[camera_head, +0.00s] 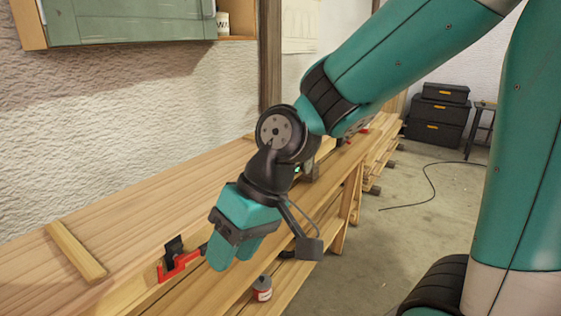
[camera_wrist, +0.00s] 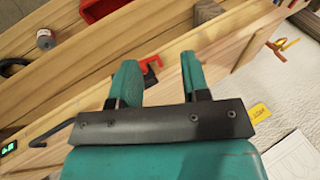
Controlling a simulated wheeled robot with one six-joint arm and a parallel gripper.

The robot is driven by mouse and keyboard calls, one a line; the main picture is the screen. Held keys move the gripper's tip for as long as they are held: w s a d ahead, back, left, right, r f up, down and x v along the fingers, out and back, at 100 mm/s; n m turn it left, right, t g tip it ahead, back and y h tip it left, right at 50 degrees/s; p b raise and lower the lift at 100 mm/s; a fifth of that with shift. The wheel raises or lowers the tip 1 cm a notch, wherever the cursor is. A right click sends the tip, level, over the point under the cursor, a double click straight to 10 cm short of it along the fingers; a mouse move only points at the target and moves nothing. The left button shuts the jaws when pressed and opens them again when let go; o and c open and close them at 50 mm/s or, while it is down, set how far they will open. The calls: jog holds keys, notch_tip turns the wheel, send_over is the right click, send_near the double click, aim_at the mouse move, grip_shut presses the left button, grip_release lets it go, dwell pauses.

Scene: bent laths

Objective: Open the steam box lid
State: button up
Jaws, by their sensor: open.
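The long pale wooden steam box (camera_head: 130,215) runs along the wall in the head view, with a wooden batten (camera_head: 76,250) across its top. The top looks flat and closed. A red handle-like part (camera_head: 180,266) with a black piece sits on its front side. My gripper (camera_head: 235,256) is just right of the red part, pointing down. In the wrist view my gripper (camera_wrist: 160,72) is open and empty. The red part (camera_wrist: 150,63) shows beyond and between the fingers, partly hidden by one finger. I cannot tell whether they touch.
A small can (camera_head: 262,289) stands on the lower planks. Black cases (camera_head: 437,116) and a cable (camera_head: 432,188) are on the floor at right. A green-doored cabinet (camera_head: 130,20) hangs above the box. Open concrete floor (camera_head: 400,235) lies to the right.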

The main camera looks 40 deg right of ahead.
jog(key=w+d+r+m+t+p, duration=0.25)
jog(key=w+d+m+p, duration=0.4)
jog(key=w, duration=0.35)
jog(key=w+d+f+m+t+h+p, duration=0.1)
jog(key=w+d+f+m+t+p, duration=0.3)
jog(key=d, duration=0.5)
jog(key=w+d+f+m+t+h+p, duration=0.1)
jog(key=w+d+m+p, duration=0.1)
jog(key=d+m, duration=0.6)
jog(key=shift+n, duration=0.65)
jog(key=b+x, duration=0.1)
jog(key=x, duration=0.2)
jog(key=b+x, duration=0.1)
jog(key=x, duration=0.3)
jog(key=d+b+x, duration=0.1)
jog(key=x, duration=0.2)
jog(key=shift+w+f+b, duration=0.3)
jog(key=shift+f+b, duration=0.05)
jog(key=shift+b, duration=0.05)
